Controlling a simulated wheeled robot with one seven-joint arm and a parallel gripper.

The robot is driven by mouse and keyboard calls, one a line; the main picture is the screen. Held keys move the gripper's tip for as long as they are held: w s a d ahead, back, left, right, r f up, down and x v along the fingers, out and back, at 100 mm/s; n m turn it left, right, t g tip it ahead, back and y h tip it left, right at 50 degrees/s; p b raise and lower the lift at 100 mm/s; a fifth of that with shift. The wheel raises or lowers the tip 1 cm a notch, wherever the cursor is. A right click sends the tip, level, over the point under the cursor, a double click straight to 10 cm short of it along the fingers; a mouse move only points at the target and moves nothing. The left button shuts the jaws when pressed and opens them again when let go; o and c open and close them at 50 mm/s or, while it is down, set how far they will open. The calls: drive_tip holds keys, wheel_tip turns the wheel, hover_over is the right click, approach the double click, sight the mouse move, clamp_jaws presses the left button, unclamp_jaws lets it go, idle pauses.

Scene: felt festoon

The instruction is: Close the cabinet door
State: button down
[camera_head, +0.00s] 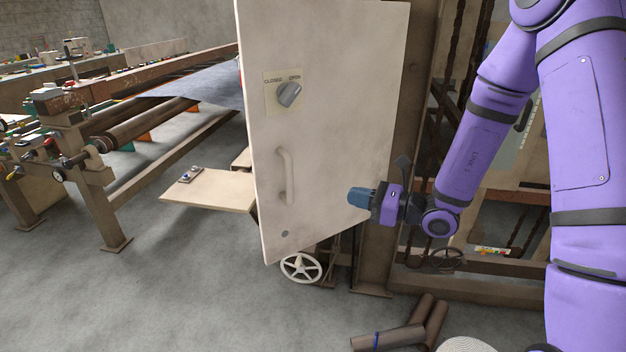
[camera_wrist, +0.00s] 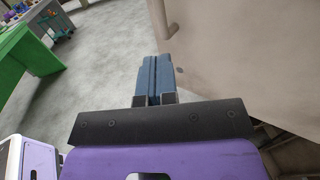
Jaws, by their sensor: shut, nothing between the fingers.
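The cabinet door (camera_head: 335,130) is a tall beige panel in the middle of the head view. It carries a knob marked CLOSED and OPEN (camera_head: 289,94) and a curved vertical handle (camera_head: 286,176). It appears to stand ajar, its left edge out from the brown frame; I cannot tell the exact angle. My gripper (camera_head: 357,197) is shut and empty, in front of the door's lower right part, pointing left. In the wrist view its blue fingers (camera_wrist: 154,78) are together beside the door (camera_wrist: 240,60), with the handle (camera_wrist: 168,18) beyond. I cannot tell whether they touch the door.
A beige shelf (camera_head: 212,190) juts out left of the door, and a white handwheel (camera_head: 300,267) sits below it. Brown rolls (camera_head: 400,328) lie on the floor at the front. A long loom-like bench (camera_head: 100,170) stands at left. The grey floor between is clear.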

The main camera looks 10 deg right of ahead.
drive_tip(key=x, duration=1.3)
drive_tip(key=shift+a, duration=0.35)
drive_tip(key=shift+w, duration=0.1)
drive_tip(key=shift+w, duration=0.1)
drive_tip(key=w+a, duration=0.3)
drive_tip(key=w, duration=1)
drive_tip(key=w+a+m+t+h, duration=0.1)
drive_tip(key=w+a, duration=0.3)
drive_tip(key=w, duration=1)
drive_tip(key=shift+a+t, duration=0.15)
drive_tip(key=shift+t, duration=0.15)
drive_tip(key=shift+w, duration=0.1)
